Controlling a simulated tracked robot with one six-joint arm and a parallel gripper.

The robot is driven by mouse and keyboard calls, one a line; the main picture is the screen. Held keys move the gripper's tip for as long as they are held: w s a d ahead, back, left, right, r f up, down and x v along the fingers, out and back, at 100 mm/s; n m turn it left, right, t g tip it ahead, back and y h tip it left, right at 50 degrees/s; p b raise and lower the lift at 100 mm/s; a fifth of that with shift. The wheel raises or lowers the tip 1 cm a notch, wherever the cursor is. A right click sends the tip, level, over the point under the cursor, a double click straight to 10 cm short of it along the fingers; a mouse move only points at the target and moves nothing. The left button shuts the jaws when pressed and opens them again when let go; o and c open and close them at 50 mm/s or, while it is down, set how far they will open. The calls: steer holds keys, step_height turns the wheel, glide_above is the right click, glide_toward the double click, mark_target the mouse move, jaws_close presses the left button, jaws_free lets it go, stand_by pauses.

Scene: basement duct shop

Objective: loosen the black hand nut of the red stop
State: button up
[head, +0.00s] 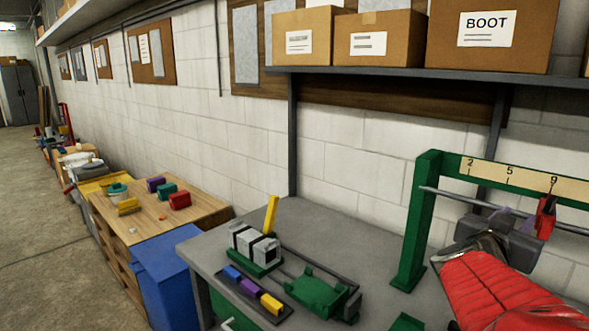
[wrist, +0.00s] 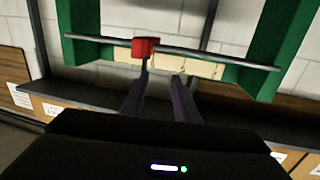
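The red stop (head: 545,218) sits on a grey rod (head: 455,201) in a green frame (head: 418,215), under a scale near the mark 9. It also shows in the wrist view (wrist: 146,46), left of centre, with a dark stem below it. I cannot make out the black hand nut as a separate part in either view. My gripper (head: 514,219) is close to the stop in the head view, partly overlapping it. In the wrist view my gripper (wrist: 160,79) has its two fingers apart with nothing between them; the left finger lines up below the stop.
The grey bench (head: 330,235) holds a green fixture (head: 316,292), a grey block on a green base (head: 254,246) and a tray of coloured blocks. Cartons (head: 380,36) fill the shelf above. A blue bin (head: 160,270) stands at the left.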

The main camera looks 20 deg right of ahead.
mark_target(548, 204)
steer(key=shift+s+d+r+m+g+h, duration=0.25)
steer(key=shift+s+r+g, duration=0.1)
steer(key=shift+s, duration=0.3)
steer(key=shift+s+d+r+m+g+h, duration=0.2)
steer(key=shift+s+g, duration=0.15)
steer(key=shift+s, duration=0.25)
steer(key=shift+d, duration=0.15)
steer(key=x, duration=1.3)
steer(key=shift+w+d+f, duration=0.1)
steer(key=shift+w+d, duration=0.05)
steer(key=shift+d, duration=0.1)
steer(key=shift+c, duration=0.4)
jaws_close()
